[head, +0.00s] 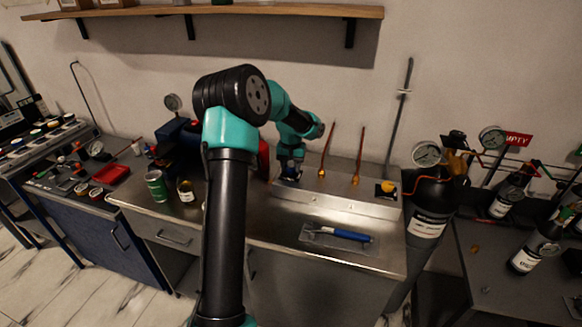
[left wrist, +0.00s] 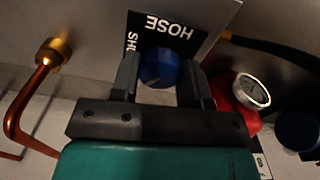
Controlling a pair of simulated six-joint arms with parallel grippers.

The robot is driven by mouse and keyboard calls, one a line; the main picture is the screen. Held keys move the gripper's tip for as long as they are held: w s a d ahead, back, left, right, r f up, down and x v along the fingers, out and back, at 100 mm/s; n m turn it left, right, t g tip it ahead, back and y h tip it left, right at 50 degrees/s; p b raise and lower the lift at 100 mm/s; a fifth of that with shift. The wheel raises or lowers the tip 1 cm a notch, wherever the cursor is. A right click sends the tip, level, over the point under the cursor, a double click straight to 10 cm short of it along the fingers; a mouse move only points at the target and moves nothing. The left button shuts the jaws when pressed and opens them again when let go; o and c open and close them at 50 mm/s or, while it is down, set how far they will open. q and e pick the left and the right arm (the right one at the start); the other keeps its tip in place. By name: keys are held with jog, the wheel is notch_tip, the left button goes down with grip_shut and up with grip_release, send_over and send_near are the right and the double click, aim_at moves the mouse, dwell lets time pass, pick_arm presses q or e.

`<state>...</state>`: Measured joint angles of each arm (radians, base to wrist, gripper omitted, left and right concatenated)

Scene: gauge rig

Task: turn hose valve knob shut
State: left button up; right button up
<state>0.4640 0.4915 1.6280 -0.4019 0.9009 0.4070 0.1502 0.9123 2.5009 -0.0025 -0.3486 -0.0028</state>
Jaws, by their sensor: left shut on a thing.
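The hose valve knob (left wrist: 159,66) is round and blue in the left wrist view. It sits in front of a black plate (left wrist: 172,32) lettered "HOSE", with part of the word "SHUT" showing at its left. My left gripper (left wrist: 160,82) has one dark finger on each side of the knob and is shut on it. In the head view my left gripper (head: 290,170) reaches down to the steel panel (head: 340,205) at the back of the bench, and mostly hides the knob. My right gripper is not in view.
Two copper pipes (head: 325,150) rise right of the gripper. A yellow knob (head: 389,187) sits farther right. A red part with a gauge (left wrist: 252,92) is close to the right finger. A blue-handled tool (head: 345,234) lies on the bench.

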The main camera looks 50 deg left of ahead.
pick_arm(q)
jog(key=m, duration=0.5)
jog(key=shift+m, duration=2.7)
jog(key=o, duration=0.9)
jog(key=shift+o, duration=0.2)
notch_tip(320, 180, up, 18)
jog(key=shift+f, duration=0.25)
jog(key=shift+f, duration=0.15)
notch_tip(320, 180, down, 16)
jog(key=shift+r, duration=0.15)
